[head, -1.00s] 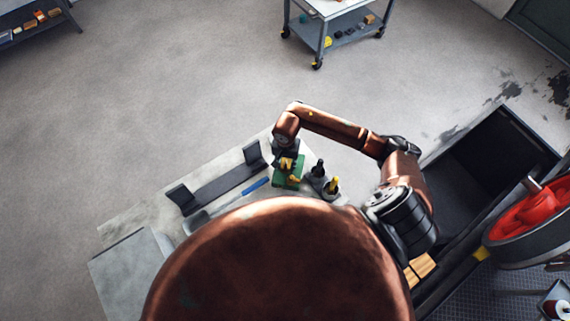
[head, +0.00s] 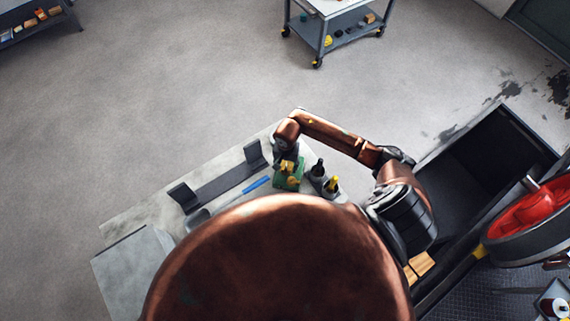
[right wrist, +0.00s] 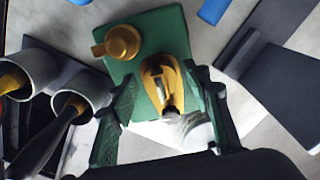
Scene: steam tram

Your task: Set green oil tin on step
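The green oil tin (head: 289,174) stands on the grey bench top, with brass-coloured fittings on it. In the right wrist view the tin (right wrist: 160,35) shows its green top, a round brass cap and a brass loop-like fitting. My right gripper (head: 287,163) is over the tin. In the right wrist view its fingers (right wrist: 162,82) are apart, one on each side of the brass fitting, with no clear contact. My left gripper is not in view. A slatted wooden surface (head: 420,267) shows beside the tram at lower right; I cannot tell whether it is the step.
Holders with dark-handled and yellow-handled tools (head: 331,188) stand right of the tin. A blue-handled tool (head: 257,184) and a dark bracketed rack (head: 225,184) lie to its left. A red-filled round tram part (head: 525,212) is at right. Open floor lies beyond the bench.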

